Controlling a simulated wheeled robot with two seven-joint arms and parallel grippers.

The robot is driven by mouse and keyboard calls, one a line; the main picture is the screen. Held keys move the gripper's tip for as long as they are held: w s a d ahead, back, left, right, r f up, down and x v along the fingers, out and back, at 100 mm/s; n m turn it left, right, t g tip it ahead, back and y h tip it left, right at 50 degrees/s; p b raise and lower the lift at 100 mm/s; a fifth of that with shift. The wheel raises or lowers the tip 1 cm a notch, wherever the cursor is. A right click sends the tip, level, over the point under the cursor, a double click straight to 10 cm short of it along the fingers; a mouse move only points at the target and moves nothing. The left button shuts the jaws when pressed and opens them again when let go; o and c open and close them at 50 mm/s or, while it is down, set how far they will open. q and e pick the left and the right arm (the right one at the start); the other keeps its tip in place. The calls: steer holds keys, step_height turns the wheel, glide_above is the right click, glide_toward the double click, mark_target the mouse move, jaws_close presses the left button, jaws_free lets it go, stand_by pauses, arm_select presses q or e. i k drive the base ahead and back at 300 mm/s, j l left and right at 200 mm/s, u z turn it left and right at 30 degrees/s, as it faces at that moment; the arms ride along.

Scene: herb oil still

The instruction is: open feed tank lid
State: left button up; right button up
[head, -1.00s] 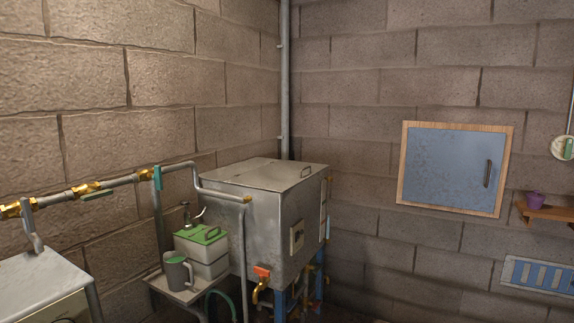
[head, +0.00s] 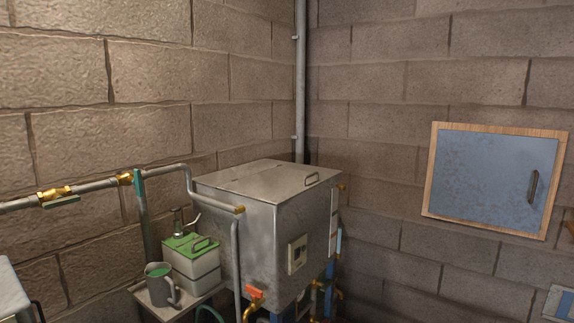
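A large grey metal tank (head: 262,240) stands on blue legs in the room's corner. Its flat lid (head: 268,179) is closed on top, with a small handle (head: 314,179) near the right edge. A pipe with a brass end (head: 238,209) reaches the tank's upper left side. A brass tap with an orange part (head: 255,291) is low at the front. Neither of my grippers is in view.
Left of the tank, a small stand (head: 143,293) holds a grey mug (head: 158,286) and a white box with a green lid (head: 187,244). A pipe with brass valves (head: 54,192) runs along the left wall. A blue cabinet (head: 489,180) hangs on the right wall.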

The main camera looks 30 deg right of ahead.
mark_target(277, 185)
steer(key=i+l+u, duration=0.1)
steer(key=l, duration=0.7)
steer(key=i+l+u, duration=0.15)
steer(key=l, duration=0.7)
steer(key=l+u, duration=0.1)
steer(key=l, duration=0.7)
steer(key=i, duration=0.05)
